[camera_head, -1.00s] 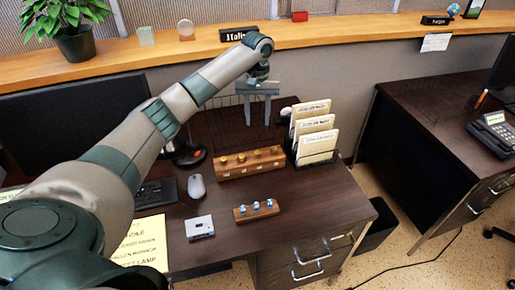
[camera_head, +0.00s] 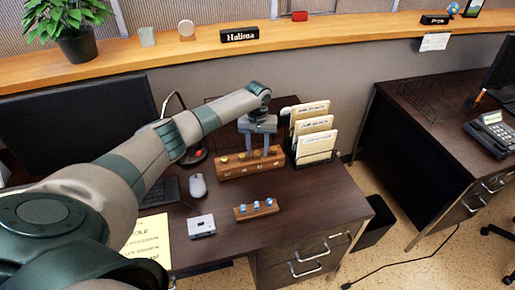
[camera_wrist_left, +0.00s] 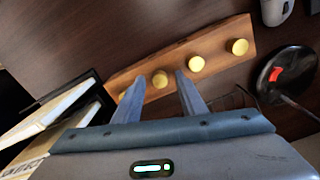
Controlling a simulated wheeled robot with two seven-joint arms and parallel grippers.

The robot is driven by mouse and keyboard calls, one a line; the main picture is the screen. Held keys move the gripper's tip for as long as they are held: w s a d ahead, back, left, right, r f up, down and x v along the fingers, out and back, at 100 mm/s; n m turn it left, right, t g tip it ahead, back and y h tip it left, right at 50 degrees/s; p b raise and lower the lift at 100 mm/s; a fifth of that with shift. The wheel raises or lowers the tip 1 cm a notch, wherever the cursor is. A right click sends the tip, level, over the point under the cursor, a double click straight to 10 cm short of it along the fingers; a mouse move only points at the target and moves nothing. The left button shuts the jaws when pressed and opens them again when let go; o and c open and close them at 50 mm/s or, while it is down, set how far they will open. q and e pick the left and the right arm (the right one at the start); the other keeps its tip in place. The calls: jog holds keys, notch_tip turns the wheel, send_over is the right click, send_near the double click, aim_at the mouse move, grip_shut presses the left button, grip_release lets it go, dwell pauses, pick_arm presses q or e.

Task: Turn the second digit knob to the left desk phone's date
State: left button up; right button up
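A long wooden block (camera_head: 236,173) with a row of several yellow knobs stands on the left desk. It also shows in the wrist view (camera_wrist_left: 220,48). My left gripper (camera_head: 257,153) is above this block with its fingers pointing down, open. In the wrist view its fingertips (camera_wrist_left: 159,78) lie on either side of one yellow knob (camera_wrist_left: 160,79), third from the left in the head view. I cannot tell whether they touch it. The knob beside it (camera_wrist_left: 125,96) is partly hidden by a finger. A desk phone (camera_head: 493,130) stands on the right desk; its display is unreadable.
A smaller wooden block with blue-topped knobs (camera_head: 256,209) stands in front. A folder rack (camera_head: 316,145) is close on the right. A mouse (camera_head: 198,186), a small grey device (camera_head: 201,225), a yellow paper (camera_head: 150,238) and a red-buttoned black base (camera_wrist_left: 284,74) lie nearby.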

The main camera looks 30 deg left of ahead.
pick_arm(q)
jog(key=shift+f, duration=0.1)
grip_shut()
pick_arm(e)
jog(key=shift+a, duration=0.35)
pick_arm(q)
jog(key=shift+m, duration=0.3)
pick_arm(e)
jog(key=shift+r, duration=0.15)
